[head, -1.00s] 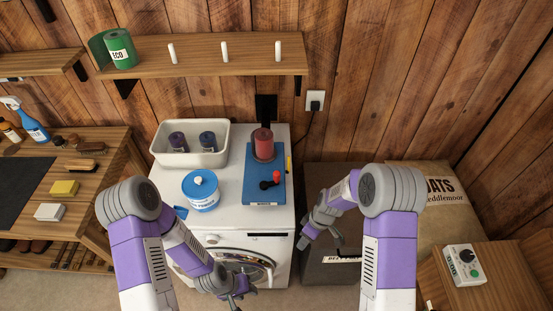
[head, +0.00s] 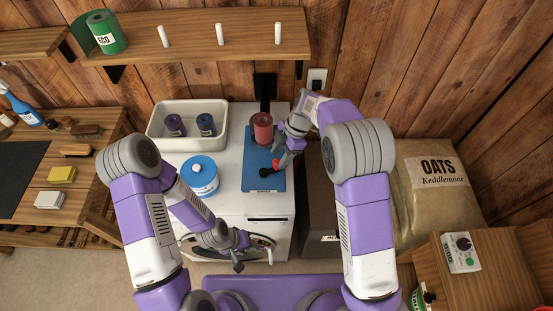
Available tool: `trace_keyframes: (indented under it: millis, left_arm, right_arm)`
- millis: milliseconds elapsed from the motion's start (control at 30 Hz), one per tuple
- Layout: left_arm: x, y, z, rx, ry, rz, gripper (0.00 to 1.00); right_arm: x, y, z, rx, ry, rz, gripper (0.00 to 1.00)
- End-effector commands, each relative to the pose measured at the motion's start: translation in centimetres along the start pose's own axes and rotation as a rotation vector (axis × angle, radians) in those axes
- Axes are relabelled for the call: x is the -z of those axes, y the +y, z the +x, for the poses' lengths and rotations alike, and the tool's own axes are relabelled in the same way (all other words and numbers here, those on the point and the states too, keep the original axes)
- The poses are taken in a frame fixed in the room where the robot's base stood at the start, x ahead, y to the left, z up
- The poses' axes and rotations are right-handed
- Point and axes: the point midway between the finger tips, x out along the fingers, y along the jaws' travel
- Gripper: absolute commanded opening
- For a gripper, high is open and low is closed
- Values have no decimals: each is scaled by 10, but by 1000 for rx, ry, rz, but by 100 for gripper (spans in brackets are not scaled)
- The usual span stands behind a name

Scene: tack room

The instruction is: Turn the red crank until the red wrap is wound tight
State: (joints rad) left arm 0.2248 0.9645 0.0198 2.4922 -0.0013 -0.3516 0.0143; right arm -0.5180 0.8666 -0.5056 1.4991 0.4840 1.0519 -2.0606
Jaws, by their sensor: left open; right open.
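The red wrap (head: 262,128) stands as an upright roll on the blue winder base (head: 258,182), on top of the white machine. The red crank (head: 276,163) is on the same base, in front of the roll, with a black hub. My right gripper (head: 281,158) is at the crank's red knob, its fingers pointing down over it. The fingers partly cover the knob, and I cannot tell whether they touch it. The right gripper is open. My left gripper (head: 239,256) is open and empty, low in front of the white machine's round door.
A white tub (head: 152,133) holds two dark rolls, left of the winder. A blue-lidded pot (head: 199,176) stands in front of it. A wooden shelf (head: 190,38) with pegs hangs above. An oats sack (head: 440,205) and a control box (head: 461,252) are at right.

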Motion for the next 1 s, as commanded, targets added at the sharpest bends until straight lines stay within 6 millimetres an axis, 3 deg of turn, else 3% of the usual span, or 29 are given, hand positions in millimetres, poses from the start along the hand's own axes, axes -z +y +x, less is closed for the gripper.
trace_keyframes:
  millis: [233, 600, 933, 1000]
  left_arm:
    - [1, 1, -2, 0, 2, 0, 43]
    - [1, 1, -2, 0, 2, 0, 43]
    - [1, 1, -2, 0, 2, 0, 43]
    - [1, 1, -2, 0, 2, 0, 43]
  right_arm:
    - [-1, 0, 33, 2, -2, 3, 52]
    - [-1, 0, 40, -1, -1, 4, 52]
    - [-1, 0, 40, 0, -1, 4, 1]
    - [-1, 0, 40, 0, -1, 4, 0]
